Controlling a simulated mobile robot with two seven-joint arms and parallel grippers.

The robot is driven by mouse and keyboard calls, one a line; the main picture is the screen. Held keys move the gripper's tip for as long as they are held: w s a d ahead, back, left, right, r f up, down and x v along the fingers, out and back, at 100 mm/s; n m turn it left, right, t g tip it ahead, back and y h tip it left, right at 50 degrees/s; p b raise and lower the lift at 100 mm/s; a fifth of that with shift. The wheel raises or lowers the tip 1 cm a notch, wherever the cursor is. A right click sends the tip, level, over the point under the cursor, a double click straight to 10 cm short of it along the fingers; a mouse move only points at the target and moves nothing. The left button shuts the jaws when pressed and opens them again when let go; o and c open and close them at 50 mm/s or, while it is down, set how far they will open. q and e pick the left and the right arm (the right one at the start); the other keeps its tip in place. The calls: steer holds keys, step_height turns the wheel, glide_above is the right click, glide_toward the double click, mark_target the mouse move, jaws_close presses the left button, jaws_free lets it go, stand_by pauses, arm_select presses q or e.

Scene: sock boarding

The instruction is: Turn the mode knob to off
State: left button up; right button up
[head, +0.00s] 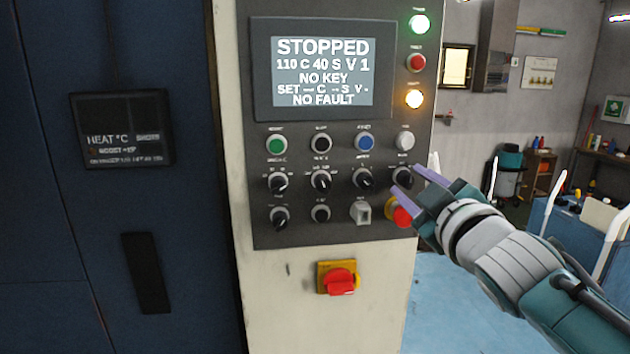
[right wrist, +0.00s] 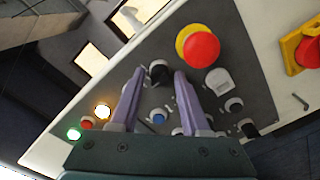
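The control panel (head: 335,240) carries several black rotary knobs; their labels are too small to read, so I cannot tell which is marked mode. The rightmost knob (head: 402,177) of the upper knob row also shows in the right wrist view (right wrist: 159,72), between and just beyond the fingertips. My right gripper (head: 409,182) is open in front of this knob, its two purple fingers spread on either side. In the right wrist view a gap shows between the fingers, and I cannot tell whether either touches the knob. My left gripper is not in view.
A red emergency button (head: 402,214) sits just below the gripper, partly hidden by it. A key switch (head: 361,212) is to its left. A red rotary switch (head: 338,278) on yellow is lower down. The display (head: 322,70) reads STOPPED, NO KEY, NO FAULT.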

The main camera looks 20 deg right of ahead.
steer(key=shift+o, duration=0.7)
steer(key=shift+s+a, duration=0.15)
steer(key=shift+s, duration=0.4)
steer(key=b+v, duration=0.2)
steer(key=v, duration=0.6)
steer(key=shift+s, duration=0.4)
